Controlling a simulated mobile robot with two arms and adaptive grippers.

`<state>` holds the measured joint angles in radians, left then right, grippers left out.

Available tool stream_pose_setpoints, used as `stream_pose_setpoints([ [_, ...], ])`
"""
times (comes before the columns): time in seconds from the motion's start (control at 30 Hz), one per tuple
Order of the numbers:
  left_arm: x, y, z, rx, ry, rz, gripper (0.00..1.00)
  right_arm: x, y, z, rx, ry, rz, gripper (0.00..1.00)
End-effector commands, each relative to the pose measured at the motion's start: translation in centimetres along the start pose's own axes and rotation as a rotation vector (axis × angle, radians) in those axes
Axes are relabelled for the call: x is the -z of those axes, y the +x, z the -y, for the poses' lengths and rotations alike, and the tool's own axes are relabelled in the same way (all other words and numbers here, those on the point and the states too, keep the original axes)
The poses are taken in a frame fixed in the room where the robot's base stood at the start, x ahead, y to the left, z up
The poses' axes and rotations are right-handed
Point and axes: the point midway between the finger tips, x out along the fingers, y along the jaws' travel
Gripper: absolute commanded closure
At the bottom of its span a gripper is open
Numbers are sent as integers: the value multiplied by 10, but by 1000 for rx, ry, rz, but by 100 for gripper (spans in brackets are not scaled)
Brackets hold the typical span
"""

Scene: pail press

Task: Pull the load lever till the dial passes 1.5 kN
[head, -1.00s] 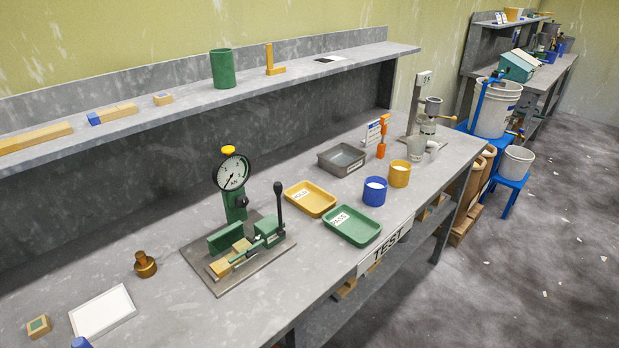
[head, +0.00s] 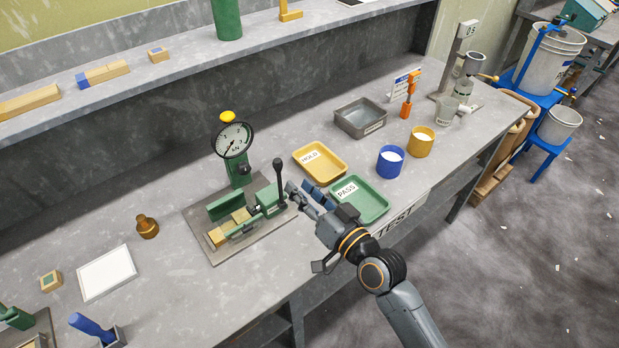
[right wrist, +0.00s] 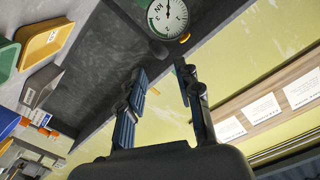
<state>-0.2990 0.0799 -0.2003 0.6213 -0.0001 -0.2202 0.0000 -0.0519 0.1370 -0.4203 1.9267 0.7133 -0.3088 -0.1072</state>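The load lever (head: 281,185) is a black upright rod with a round knob, at the right end of the green press (head: 238,215) on the bench. The round white dial (head: 234,140) stands on a green post behind it. Its needle points to the lower left, near the scale's start. The dial also shows at the top of the right wrist view (right wrist: 168,16). My right gripper (head: 305,193) is open just right of the lever; I cannot tell whether it touches. In the right wrist view its fingers (right wrist: 160,85) are apart with nothing between them. My left gripper is not in view.
A yellow HOLD tray (head: 320,163) and a green PASS tray (head: 368,207) lie right of the press, the green one partly behind my right gripper. Blue (head: 390,162) and yellow (head: 421,140) cups stand farther right. A brass weight (head: 147,227) stands left of the press.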

Motion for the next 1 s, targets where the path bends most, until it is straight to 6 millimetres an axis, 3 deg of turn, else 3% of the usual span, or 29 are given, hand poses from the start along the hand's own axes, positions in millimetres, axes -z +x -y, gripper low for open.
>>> stream_pose_setpoints([
  [0.23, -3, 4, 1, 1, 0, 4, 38, 1, 21, 0, 2, 5, -9, 66],
  [0.63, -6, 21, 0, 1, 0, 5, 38, 0, 81, 0, 2, 5, -8, 66],
  [0.67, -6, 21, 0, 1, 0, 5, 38, 1, 83, 0, 2, 3, -7, 68],
  [0.8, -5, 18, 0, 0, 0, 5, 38, 2, 80, 0, 1, 2, -5, 97],
  [1.0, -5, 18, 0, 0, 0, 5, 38, 2, 80, 0, 1, 3, -5, 97],
])
